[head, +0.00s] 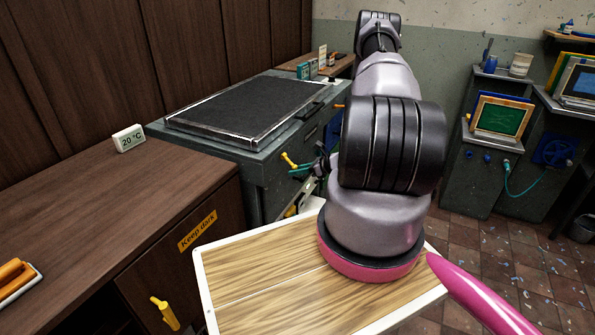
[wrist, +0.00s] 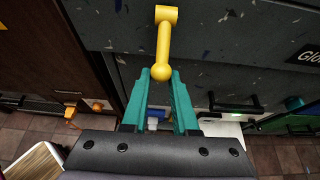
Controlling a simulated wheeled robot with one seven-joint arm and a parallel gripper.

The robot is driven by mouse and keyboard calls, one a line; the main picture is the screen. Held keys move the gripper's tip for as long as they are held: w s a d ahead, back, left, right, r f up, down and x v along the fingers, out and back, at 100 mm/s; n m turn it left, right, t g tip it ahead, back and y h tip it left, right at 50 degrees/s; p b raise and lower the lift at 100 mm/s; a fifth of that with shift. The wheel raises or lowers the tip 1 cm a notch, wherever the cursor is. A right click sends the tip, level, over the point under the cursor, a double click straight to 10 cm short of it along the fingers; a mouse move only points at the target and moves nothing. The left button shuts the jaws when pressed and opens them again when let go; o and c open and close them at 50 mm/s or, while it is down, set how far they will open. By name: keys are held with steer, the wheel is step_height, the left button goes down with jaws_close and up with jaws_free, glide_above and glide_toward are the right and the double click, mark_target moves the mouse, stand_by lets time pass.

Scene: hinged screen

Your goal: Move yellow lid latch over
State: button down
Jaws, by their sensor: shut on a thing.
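The yellow lid latch (head: 289,160) is on the grey cabinet's side, below the dark lid (head: 245,108). In the wrist view the latch (wrist: 164,42) is a yellow bar hanging almost straight down from its block, with a round knob at its lower end. My gripper (wrist: 161,75) has teal fingers, and their tips are closed around the knob. In the head view my gripper (head: 304,170) is small and partly hidden behind my arm. The lid lies flat on the cabinet top.
A brown cabinet marked "Keep dark" (head: 197,231) stands at the left, with another yellow handle (head: 165,313). A 20 °C display (head: 129,138) sits on its top. A dark drawer handle (wrist: 235,105) is right of my fingers. Floor (head: 505,265) is open at the right.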

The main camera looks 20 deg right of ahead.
steer(key=shift+x, duration=0.95)
steer(key=shift+w, duration=0.1)
steer(key=shift+w+a+f, duration=0.2)
steer(key=shift+w+f, duration=0.05)
steer(key=c, duration=0.6)
jaws_free()
steer(key=shift+s+d, duration=0.1)
steer(key=shift+s, duration=0.05)
